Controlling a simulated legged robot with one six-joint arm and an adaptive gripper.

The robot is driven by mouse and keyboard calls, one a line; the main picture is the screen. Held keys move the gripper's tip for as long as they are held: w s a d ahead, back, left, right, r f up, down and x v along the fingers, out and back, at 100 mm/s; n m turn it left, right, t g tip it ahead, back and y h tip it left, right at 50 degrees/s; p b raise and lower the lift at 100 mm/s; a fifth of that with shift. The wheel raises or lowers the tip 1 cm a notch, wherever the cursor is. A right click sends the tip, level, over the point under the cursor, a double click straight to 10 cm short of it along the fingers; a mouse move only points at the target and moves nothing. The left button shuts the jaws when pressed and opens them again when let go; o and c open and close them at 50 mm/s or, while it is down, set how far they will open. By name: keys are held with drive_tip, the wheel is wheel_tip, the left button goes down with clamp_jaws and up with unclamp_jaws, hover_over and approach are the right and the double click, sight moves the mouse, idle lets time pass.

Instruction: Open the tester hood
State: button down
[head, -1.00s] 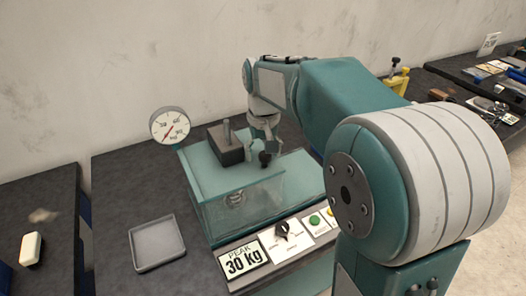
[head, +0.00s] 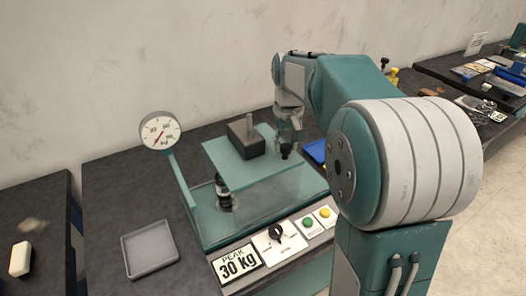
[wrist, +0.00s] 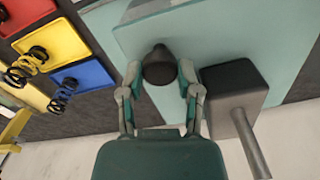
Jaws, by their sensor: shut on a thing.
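My gripper (head: 288,140) is at the right of the hood's top. In the wrist view, its two fingers (wrist: 160,78) are closed around the dark knob (wrist: 160,62) on the hood's pale top plate (wrist: 225,30). The head view shows the knob (head: 286,153) just below my fingers.
A dark block with a rod (head: 246,140) stands on the hood's top, beside my gripper. A dial gauge (head: 160,131) rises behind left. A grey tray (head: 150,248) lies left. Yellow, red and blue bins (wrist: 85,85) with springs show in the wrist view.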

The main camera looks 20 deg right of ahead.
drive_tip(key=w+d, duration=0.2)
drive_tip(key=d, duration=0.9)
drive_tip(key=shift+f, duration=0.2)
drive_tip(key=shift+c, duration=1.5)
unclamp_jaws()
drive_tip(key=shift+w, duration=0.1)
drive_tip(key=shift+r, duration=0.1)
wheel_tip(320, 180, up, 12)
drive_tip(key=shift+a, duration=0.1)
